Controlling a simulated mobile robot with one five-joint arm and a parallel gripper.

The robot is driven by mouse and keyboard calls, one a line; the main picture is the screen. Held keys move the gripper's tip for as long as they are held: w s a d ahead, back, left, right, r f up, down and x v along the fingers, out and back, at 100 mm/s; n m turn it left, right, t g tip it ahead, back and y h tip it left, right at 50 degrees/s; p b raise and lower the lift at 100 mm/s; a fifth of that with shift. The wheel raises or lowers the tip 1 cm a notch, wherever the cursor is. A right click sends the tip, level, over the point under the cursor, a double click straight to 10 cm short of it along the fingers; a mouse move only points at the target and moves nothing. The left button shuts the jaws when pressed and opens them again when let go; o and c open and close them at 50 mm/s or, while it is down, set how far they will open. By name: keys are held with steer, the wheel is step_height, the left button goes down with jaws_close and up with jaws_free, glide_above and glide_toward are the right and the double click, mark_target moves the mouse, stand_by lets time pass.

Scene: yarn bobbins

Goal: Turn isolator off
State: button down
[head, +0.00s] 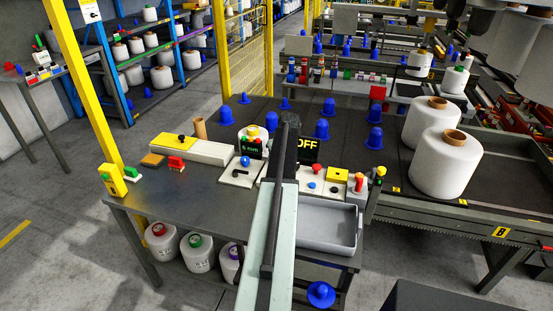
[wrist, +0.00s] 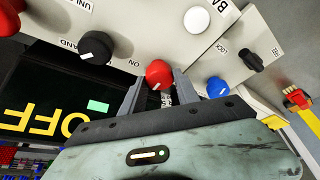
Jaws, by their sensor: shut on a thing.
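The isolator is most likely the red rotary knob (wrist: 159,73) on the pale control panel in the wrist view. It has a small white mark on its edge towards my gripper, and an "ON" label is printed close by. My gripper (wrist: 158,92) has its two grey fingers on either side of this knob, shut on it. A dark display (head: 307,147) on the bench reads "OFF" in yellow; in the wrist view the display (wrist: 45,112) appears upside down. In the head view my arm hides the gripper tips and the gripped knob.
A grey tray (head: 327,232) sits right of my arm. White bobbins (head: 444,170) stand at right. The bench's left front is clear.

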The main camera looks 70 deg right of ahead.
steer(key=c, duration=0.9)
jaws_free()
steer(key=p+v, duration=0.7)
steer(key=v, duration=0.1)
steer(key=shift+f, duration=0.1)
